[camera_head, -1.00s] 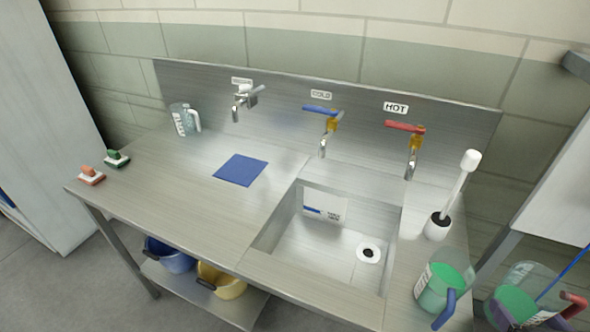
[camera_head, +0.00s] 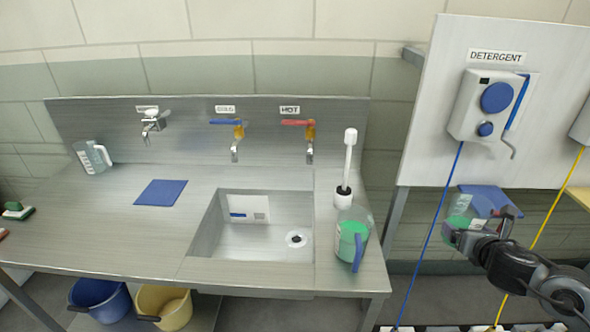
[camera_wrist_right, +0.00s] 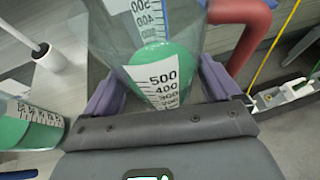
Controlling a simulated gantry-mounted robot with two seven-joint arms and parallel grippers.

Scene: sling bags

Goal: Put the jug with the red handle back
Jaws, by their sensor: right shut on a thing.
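The red-handled jug (camera_head: 457,213) is clear with green liquid and is held in front of the wall panel, right of the sink counter. My right gripper (camera_head: 476,226) is shut on it. In the right wrist view, the purple fingers (camera_wrist_right: 160,88) clasp the jug (camera_wrist_right: 150,45) on both sides; its red handle (camera_wrist_right: 243,30) is at the upper right. Measuring marks face the wrist camera. Part of the jug is hidden by the gripper in the head view. My left gripper is not in view.
A blue-handled jug (camera_head: 352,240) with green liquid stands right of the sink (camera_head: 265,240). A brush (camera_head: 345,170) stands behind it. Blue (camera_head: 437,235) and yellow (camera_head: 541,230) tubes hang nearby. Another jug (camera_head: 91,158) stands at the left.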

